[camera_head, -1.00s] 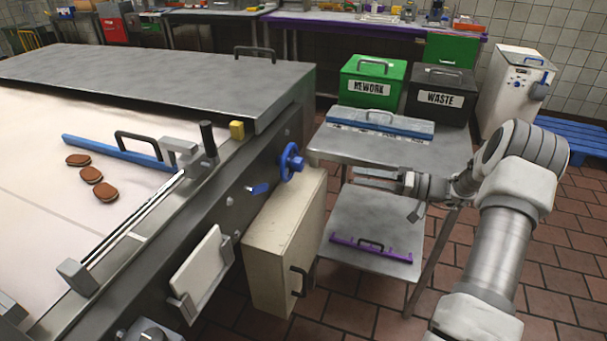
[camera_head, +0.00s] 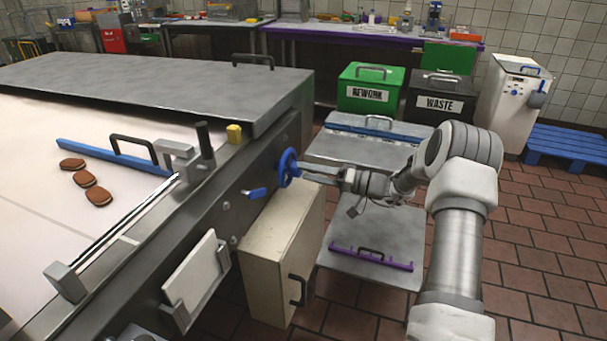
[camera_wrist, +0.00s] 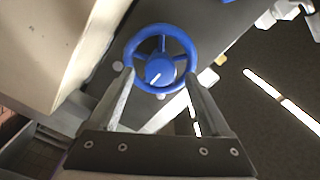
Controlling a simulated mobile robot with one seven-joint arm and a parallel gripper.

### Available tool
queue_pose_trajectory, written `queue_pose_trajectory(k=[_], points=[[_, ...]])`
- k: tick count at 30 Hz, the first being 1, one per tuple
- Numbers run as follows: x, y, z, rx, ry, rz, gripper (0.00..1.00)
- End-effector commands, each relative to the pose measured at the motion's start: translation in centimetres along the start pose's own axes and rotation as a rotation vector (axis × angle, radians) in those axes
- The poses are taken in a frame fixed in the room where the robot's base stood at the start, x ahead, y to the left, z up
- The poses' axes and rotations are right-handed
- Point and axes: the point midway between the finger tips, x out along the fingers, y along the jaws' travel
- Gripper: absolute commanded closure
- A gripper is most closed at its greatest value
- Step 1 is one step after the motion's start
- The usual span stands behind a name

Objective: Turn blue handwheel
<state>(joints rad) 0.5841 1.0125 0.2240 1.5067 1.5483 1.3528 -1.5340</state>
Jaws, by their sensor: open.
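The blue handwheel (camera_head: 288,167) is mounted on the side of the grey conveyor machine. In the wrist view the handwheel (camera_wrist: 161,58) faces me, with a round hub, spokes and a white mark on the hub. My gripper (camera_head: 308,172) reaches it from the right in the head view. In the wrist view my gripper (camera_wrist: 160,80) is open, with one finger on each side of the wheel's lower part. The fingertips are close to the rim; I cannot tell whether they touch it. Nothing is held between them.
A beige box (camera_head: 282,250) with a black handle stands below the wheel. Brown sandwich cookies (camera_head: 85,179) lie on the belt.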

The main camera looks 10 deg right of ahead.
Motion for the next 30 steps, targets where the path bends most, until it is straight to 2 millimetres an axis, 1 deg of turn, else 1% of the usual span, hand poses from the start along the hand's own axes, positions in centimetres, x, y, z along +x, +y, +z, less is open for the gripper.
queue_pose_trajectory(k=[1,6,15,17,21,23,24,26,27,29,30], points=[[0.7,0.1,0.1,-0.001,-0.001,0.000,0.19],[2.0,0.0,0.0,-0.001,-0.001,0.000,0.19],[2.2,0.0,0.0,-0.001,0.000,0.000,0.19],[2.1,0.0,0.0,-0.001,0.000,0.000,0.28],[2.1,0.0,0.0,0.000,0.000,0.000,0.53],[2.1,0.0,0.0,-0.001,0.000,0.000,0.64],[2.1,0.0,0.0,-0.001,0.000,0.000,0.71],[2.1,0.0,0.0,0.000,0.000,0.000,0.81],[2.1,0.0,0.0,0.000,0.000,0.000,0.89],[2.1,0.0,0.0,0.000,0.000,0.000,0.99],[2.1,0.0,0.0,0.000,0.000,0.000,1.00]])
